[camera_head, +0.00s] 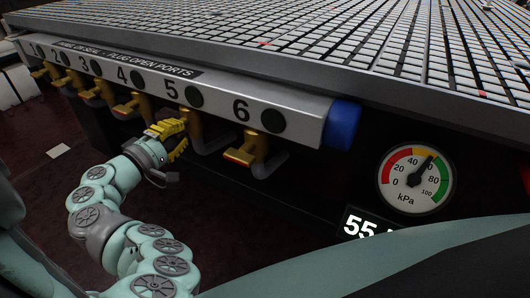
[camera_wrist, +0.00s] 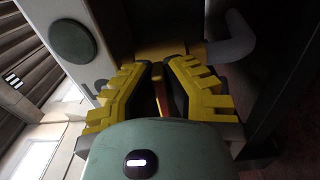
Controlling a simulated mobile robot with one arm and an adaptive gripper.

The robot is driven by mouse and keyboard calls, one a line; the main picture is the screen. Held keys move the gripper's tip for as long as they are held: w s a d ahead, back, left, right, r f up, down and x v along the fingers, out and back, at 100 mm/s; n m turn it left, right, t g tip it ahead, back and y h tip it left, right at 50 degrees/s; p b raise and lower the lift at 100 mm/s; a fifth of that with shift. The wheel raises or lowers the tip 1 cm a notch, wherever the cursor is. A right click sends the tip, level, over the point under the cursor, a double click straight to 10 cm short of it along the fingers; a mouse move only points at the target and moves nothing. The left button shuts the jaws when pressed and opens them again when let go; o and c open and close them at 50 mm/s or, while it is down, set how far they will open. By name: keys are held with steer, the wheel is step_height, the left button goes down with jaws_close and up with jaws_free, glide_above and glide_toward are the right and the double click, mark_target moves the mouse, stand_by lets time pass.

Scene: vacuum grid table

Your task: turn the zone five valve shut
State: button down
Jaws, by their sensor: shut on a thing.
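The zone five valve (camera_head: 194,124) hangs under the number 5 on the grey front rail. Its brassy body shows just right of my gripper (camera_head: 172,140), with a grey bent pipe below. My gripper's yellow jaws are at this valve and cover its handle in the head view. In the wrist view, my gripper (camera_wrist: 162,90) is shut on the orange valve handle (camera_wrist: 160,95), a strip of which shows between the dark pads. The handle's exact angle is mostly hidden. The yellow valve body (camera_wrist: 165,49) and grey pipe (camera_wrist: 238,38) lie beyond the jaws.
The zone six valve (camera_head: 243,153) sits close right, the zone four valve (camera_head: 130,104) close left. The rail (camera_head: 300,105) and gridded table (camera_head: 400,65) overhang from above. A pressure gauge (camera_head: 416,178) reads roughly 55 to 60 kPa; a display (camera_head: 365,224) shows 55, partly hidden.

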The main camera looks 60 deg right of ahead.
steer(key=shift+s+f, duration=0.1)
steer(key=c, duration=1)
jaws_free()
steer(key=shift+d, duration=0.15)
steer(key=a, duration=1.2)
steer(key=shift+s+a, duration=0.1)
steer(key=shift+s, duration=0.3)
